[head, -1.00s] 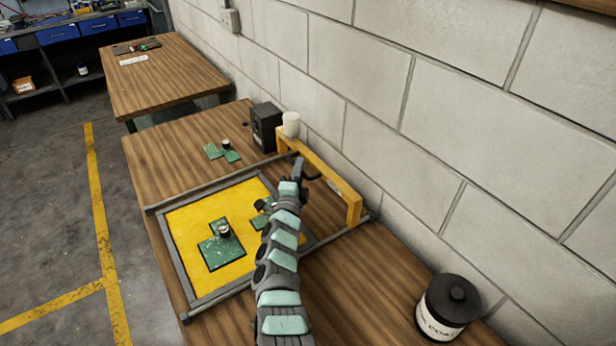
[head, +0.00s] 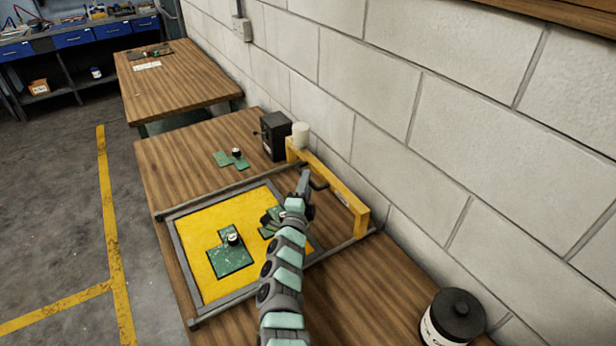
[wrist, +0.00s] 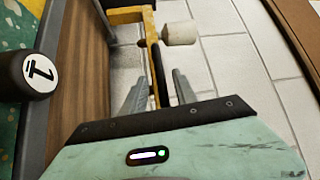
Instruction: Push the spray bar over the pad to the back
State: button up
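The yellow spray bar (head: 335,183) with a white cylinder (head: 300,135) at its far end stands along the wall side of the grey rails in the head view. The yellow pad (head: 205,268) lies left of it in a grey frame, with green boards on it. The bar also shows in the wrist view (wrist: 126,15), with a dark handle (wrist: 159,75). My gripper (head: 307,174) is at the handle, left of the bar. In the wrist view its two fingers (wrist: 158,88) are apart, one on each side of the handle. Contact cannot be told.
A black box (head: 275,136) stands beside the bar's far end, and a lidded pot (head: 452,318) is at the near right. Small green boards (head: 231,159) lie beyond the frame. The block wall (head: 440,130) closes off the right side.

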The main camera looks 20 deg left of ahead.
jog(key=shift+s+d+f+p, duration=0.1)
jog(key=shift+s+p, duration=0.2)
jog(key=shift+s, duration=0.6)
jog(key=shift+s+d+f+p, duration=0.15)
jog(key=shift+s+p, duration=0.2)
jog(key=shift+s, duration=0.6)
jog(key=shift+s+d+f+p, duration=0.1)
jog(key=shift+s+p, duration=0.2)
jog(key=shift+s, duration=0.6)
jog(key=shift+a, duration=0.1)
